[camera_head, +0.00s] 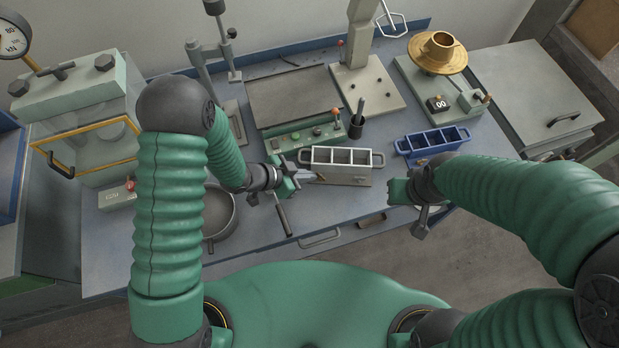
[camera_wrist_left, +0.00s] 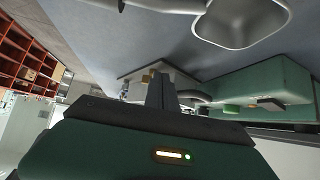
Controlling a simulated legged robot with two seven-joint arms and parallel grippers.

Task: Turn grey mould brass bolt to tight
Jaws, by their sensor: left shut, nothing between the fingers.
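The grey mould (camera_head: 342,165), an open-topped box with several compartments and a handle at each end, stands on the bench in front of the green machine. My left gripper (camera_head: 306,176) is at the mould's left end, its fingers shut with nothing between them. In the left wrist view, the closed fingers (camera_wrist_left: 161,91) reach toward the mould's pale end (camera_wrist_left: 180,80). A small brass bolt (camera_wrist_left: 147,75) shows just beside the fingertips; I cannot tell whether they touch it. My right gripper (camera_head: 398,191) is right of the mould, apart from it; its fingers are not clear.
A blue mould (camera_head: 431,151) stands right of the grey one. Behind are a green machine (camera_head: 303,137), a dark cup with tools (camera_head: 356,128) and a stand with a brass flanged piece (camera_head: 437,60). A round pan (camera_head: 219,213) lies left. The bench front between my arms is mostly clear.

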